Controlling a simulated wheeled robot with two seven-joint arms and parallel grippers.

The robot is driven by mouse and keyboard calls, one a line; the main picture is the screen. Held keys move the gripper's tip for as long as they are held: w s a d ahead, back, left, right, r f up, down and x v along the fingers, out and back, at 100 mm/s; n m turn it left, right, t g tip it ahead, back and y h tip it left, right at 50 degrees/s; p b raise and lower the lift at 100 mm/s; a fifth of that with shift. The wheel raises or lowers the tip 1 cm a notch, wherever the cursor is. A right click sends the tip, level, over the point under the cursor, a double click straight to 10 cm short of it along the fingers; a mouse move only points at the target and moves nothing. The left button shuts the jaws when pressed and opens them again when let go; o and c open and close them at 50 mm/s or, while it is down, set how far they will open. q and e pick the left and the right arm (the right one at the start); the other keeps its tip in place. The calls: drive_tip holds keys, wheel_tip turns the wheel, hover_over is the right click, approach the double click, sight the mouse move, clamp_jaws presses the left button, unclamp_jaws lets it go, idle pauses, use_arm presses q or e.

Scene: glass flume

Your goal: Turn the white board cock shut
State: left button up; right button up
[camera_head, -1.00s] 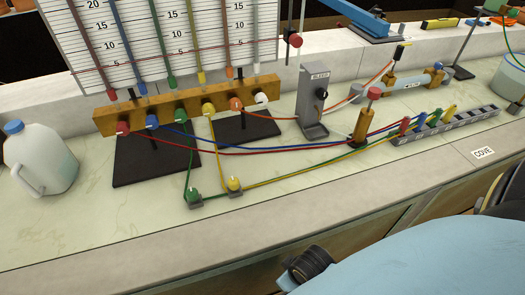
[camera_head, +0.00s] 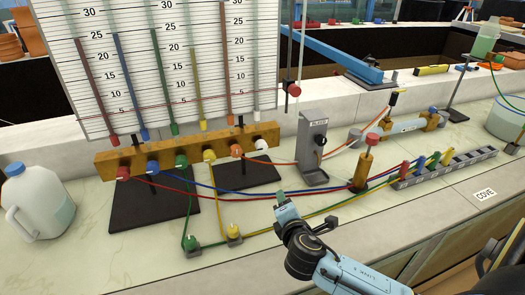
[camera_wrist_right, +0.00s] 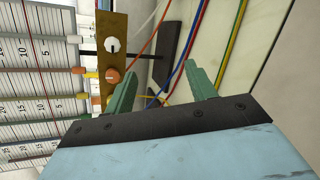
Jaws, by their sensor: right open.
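The white board cock (camera_head: 261,144) is the rightmost knob on the wooden manifold bar (camera_head: 135,158) below the scaled board. In the right wrist view the white cock (camera_wrist_right: 112,45) shows a dark pointer mark on its face, ahead and left of my fingers. The orange cock (camera_head: 236,150) sits beside it. My right gripper (camera_head: 280,196) is in front of the bar, above the counter and apart from the white cock. In the right wrist view its two green fingers (camera_wrist_right: 161,72) are spread, with nothing held between them. My left gripper is not in view.
Red, blue, green and yellow tubes (camera_head: 300,192) cross the counter near my right gripper. The grey bleed stand (camera_head: 312,150) and a brass post (camera_head: 362,168) stand to the right. A jug (camera_head: 38,205) is at far left. The front counter is mostly clear.

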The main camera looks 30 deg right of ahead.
sight(263, 148)
drive_tip(key=w+d+r+n+t, duration=0.1)
drive_tip(key=w+d+n, duration=0.1)
drive_tip(key=w+n, duration=0.2)
drive_tip(key=w+d+r+n+t+y+b, duration=0.1)
drive_tip(key=w+n, duration=0.3)
drive_tip(key=w, duration=0.6)
drive_tip(key=w+d+r+n+t+y+b, duration=0.1)
drive_tip(key=w+d+r+n+t, duration=0.1)
drive_tip(key=w+n, duration=0.3)
drive_tip(key=shift+w+d+r+t, duration=0.1)
drive_tip(key=shift+w+d+t, duration=0.1)
drive_tip(key=shift+w, duration=0.4)
drive_tip(key=shift+w+d+r+t, duration=0.1)
drive_tip(key=shift+w+d+t, duration=0.1)
drive_tip(key=shift+w, duration=0.35)
drive_tip(key=c, duration=1)
drive_tip(key=shift+f, duration=0.1)
